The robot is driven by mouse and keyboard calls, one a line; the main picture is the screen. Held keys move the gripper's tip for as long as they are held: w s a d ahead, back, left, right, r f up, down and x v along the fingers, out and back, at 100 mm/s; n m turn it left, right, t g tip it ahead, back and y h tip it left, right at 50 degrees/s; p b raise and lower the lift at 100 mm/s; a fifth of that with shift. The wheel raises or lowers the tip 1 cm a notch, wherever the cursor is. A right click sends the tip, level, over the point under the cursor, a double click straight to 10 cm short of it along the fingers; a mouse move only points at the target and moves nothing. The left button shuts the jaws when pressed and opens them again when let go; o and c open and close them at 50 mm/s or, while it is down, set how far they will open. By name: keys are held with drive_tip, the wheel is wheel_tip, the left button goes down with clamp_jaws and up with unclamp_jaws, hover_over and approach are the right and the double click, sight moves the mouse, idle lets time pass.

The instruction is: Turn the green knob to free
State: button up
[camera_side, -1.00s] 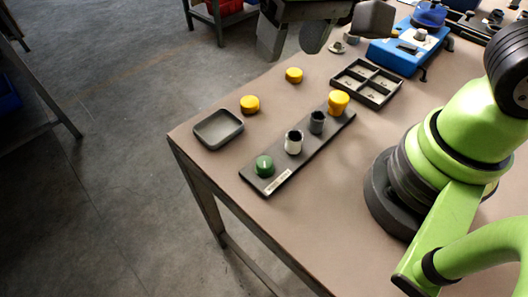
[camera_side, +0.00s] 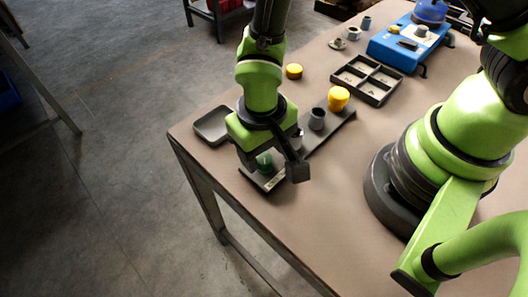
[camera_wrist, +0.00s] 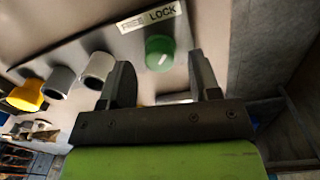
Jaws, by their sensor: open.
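The green knob (camera_side: 264,161) sits at the near end of a dark strip (camera_side: 333,126) on the table. It also shows in the wrist view (camera_wrist: 159,48), with a white mark on its top slanting up toward the LOCK side. A white label (camera_wrist: 148,17) beside it reads LOCK on the right; the left word looks like FREE. My gripper (camera_wrist: 161,65) points down over the knob. Its fingers are open and apart, with the knob in line with the gap between them. I cannot tell whether either finger touches it. The arm partly hides the knob in the side view.
On the same strip stand a white cylinder (camera_wrist: 97,68), a grey cylinder (camera_side: 316,119) and a yellow knob (camera_side: 338,98). A dark tray (camera_side: 211,125) lies at the left. A yellow cap (camera_side: 294,71), a divided tray (camera_side: 366,79) and a blue box (camera_side: 405,52) stand farther back.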

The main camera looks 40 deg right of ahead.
drive_tip(key=shift+f, duration=0.85)
drive_tip(key=c, duration=0.9)
drive_tip(key=shift+c, duration=0.2)
